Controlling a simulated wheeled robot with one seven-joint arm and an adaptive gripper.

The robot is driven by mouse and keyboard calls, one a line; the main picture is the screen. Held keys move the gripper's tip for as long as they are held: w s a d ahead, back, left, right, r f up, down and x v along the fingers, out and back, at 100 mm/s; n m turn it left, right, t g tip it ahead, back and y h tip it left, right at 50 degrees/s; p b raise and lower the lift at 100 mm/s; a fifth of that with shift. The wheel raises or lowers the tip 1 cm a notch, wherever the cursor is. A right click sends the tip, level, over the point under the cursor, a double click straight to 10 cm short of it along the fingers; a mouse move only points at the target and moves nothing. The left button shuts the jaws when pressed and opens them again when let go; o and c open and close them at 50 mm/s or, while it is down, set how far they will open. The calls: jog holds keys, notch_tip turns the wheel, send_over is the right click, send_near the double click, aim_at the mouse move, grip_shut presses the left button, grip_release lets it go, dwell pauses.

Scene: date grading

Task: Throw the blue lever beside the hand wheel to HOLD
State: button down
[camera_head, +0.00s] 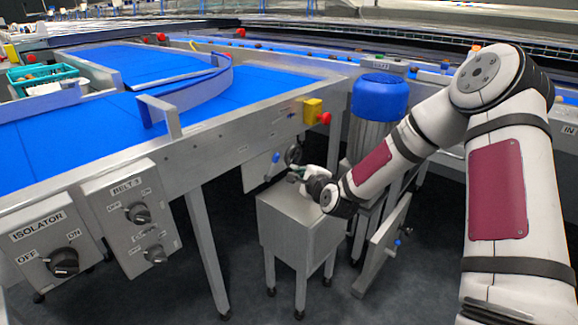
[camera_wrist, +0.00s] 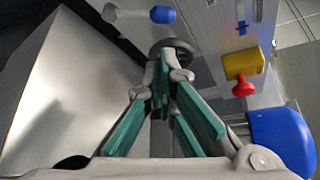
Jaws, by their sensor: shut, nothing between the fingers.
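The blue lever (camera_head: 276,157) shows in the head view as a small blue tip on a grey plate under the conveyor edge. In the wrist view its blue end (camera_wrist: 163,14) sits on a pale shaft near the top. The dark hand wheel (camera_head: 293,154) is just right of it; in the wrist view the wheel (camera_wrist: 174,46) is partly behind the fingertips. My gripper (camera_head: 296,175) is shut and empty, in front of and a little below the wheel. In the wrist view its teal-padded fingers (camera_wrist: 163,84) point toward the wheel, apart from the lever. No HOLD marking is readable.
A grey metal box on legs (camera_head: 290,215) stands under my gripper. A yellow box (camera_head: 313,111) with a red button and a blue motor (camera_head: 380,97) are close by on the right. Isolator (camera_head: 50,245) and belt (camera_head: 132,220) switch panels hang at left.

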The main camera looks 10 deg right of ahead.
aim_at(274, 163)
jog(key=b+x, duration=0.2)
jog(key=x, duration=0.8)
jog(key=shift+b, duration=0.4)
jog(key=shift+s+b, duration=0.1)
jog(key=shift+b, duration=0.2)
